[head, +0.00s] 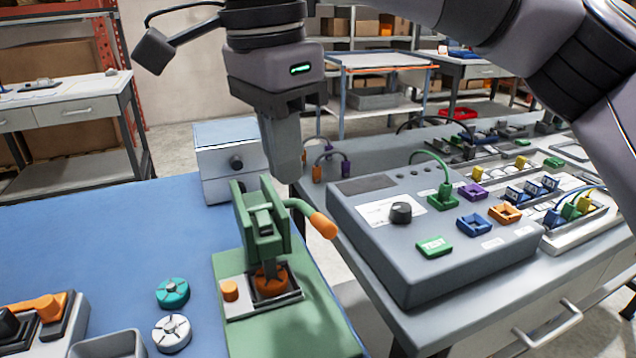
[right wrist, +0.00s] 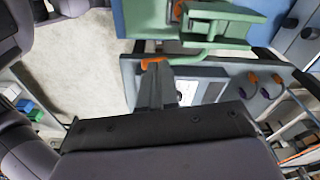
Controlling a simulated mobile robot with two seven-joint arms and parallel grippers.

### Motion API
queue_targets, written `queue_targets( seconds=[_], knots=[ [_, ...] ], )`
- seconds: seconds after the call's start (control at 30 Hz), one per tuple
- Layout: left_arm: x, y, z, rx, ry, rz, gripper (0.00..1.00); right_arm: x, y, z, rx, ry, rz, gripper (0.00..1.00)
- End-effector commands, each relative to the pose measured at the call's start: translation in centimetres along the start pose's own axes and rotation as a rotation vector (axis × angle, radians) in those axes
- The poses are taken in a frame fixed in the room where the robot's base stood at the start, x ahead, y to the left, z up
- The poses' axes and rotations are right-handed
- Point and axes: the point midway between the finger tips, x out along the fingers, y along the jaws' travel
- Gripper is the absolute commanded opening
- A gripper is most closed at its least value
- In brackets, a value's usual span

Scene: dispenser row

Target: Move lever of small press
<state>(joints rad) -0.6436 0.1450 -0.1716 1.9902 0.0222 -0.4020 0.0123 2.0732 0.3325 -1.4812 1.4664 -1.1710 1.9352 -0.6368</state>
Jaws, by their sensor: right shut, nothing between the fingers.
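The small press (head: 258,225) is green and stands upright on a green base plate (head: 250,338) on the blue bench top. Its lever (head: 322,225) has an orange grip and sticks out to the right, angled down. My right gripper (head: 287,178) is shut and empty, pointing down just behind and above the press. In the right wrist view, the shut fingers (right wrist: 157,88) point at the lever's orange grip (right wrist: 150,62), with the green press (right wrist: 220,22) beyond. I cannot tell whether the fingers touch the lever. My left gripper is not in view.
A grey control box (head: 425,235) with a black knob (head: 401,212) and coloured blocks stands right of the press. A teal wheel (head: 172,292) and a white wheel (head: 171,333) lie left. A white-and-blue box (head: 225,150) stands behind.

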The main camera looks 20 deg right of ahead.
Motion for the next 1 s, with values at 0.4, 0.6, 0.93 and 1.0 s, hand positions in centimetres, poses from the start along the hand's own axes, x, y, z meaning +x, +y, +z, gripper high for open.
queue_targets(
  seconds=[0.4,0.6,0.93,1.0],
  knots=[
    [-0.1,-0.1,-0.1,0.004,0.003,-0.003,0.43,-2.9,0.0,0.0,0.0,0.0,0.0,0.0],
    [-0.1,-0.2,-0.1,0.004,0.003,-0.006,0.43,-2.9,0.0,0.0,0.0,0.0,0.0,0.0],
    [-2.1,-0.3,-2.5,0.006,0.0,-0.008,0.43,-6.1,0.0,-0.3,0.0,0.0,-0.001,0.0],
    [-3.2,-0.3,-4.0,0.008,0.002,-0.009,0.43,-8.0,0.0,-0.5,0.0,0.0,-0.001,0.0]
  ],
)
